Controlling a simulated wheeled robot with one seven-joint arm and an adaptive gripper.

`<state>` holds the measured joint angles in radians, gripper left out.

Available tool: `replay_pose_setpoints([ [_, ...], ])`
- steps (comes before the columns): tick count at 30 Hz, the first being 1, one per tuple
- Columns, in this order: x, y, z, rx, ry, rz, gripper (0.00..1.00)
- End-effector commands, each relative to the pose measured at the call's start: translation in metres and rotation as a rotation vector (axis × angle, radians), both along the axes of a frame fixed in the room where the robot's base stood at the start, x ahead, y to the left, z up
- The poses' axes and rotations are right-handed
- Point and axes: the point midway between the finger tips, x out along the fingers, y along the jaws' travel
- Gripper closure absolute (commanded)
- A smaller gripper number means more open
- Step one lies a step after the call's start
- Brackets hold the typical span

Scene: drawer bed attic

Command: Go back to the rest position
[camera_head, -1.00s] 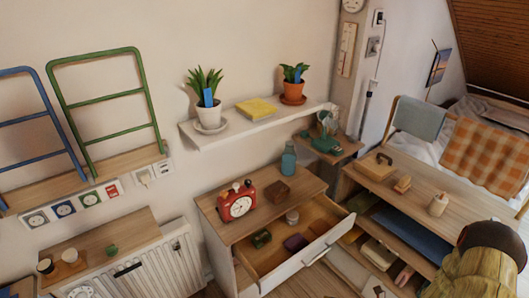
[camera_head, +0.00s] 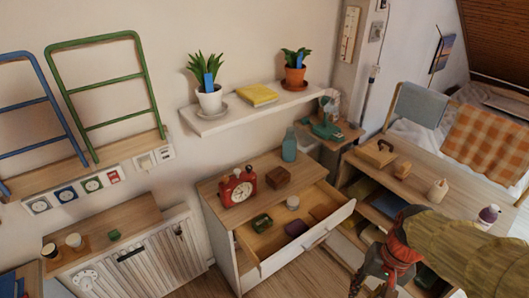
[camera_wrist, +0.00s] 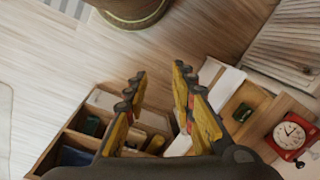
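My gripper (camera_head: 373,280) hangs at the bottom of the head view, in front of the low shelf unit and right of the open drawer (camera_head: 325,237). In the wrist view its two yellow-and-black fingers (camera_wrist: 159,74) stand well apart with nothing between them, so it is open and empty. The drawer, under a wooden top, holds a green item (camera_head: 262,222), a purple item (camera_head: 297,228), a small pale jar (camera_head: 292,202) and a brown item (camera_head: 321,212).
A red clock (camera_head: 238,187), a wooden box (camera_head: 278,178) and a teal bottle (camera_head: 289,145) stand on the drawer cabinet. A wall shelf (camera_head: 240,114) holds two plants. A radiator (camera_head: 150,262) stands at left.

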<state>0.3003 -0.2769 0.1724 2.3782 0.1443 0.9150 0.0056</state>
Motion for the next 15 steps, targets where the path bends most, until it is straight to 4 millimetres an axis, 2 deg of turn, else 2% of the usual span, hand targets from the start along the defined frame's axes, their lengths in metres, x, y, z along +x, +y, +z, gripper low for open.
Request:
replay_pose_setpoints([
  [1,-0.001,0.002,0.017,-0.044,-0.056,0.055,0.74],
  [5,-0.006,0.006,0.054,-0.14,-0.181,0.165,0.74],
  [9,-0.012,0.02,0.093,-0.203,-0.32,0.251,0.74],
  [15,-0.017,0.044,0.138,-0.221,-0.483,0.322,0.74],
])
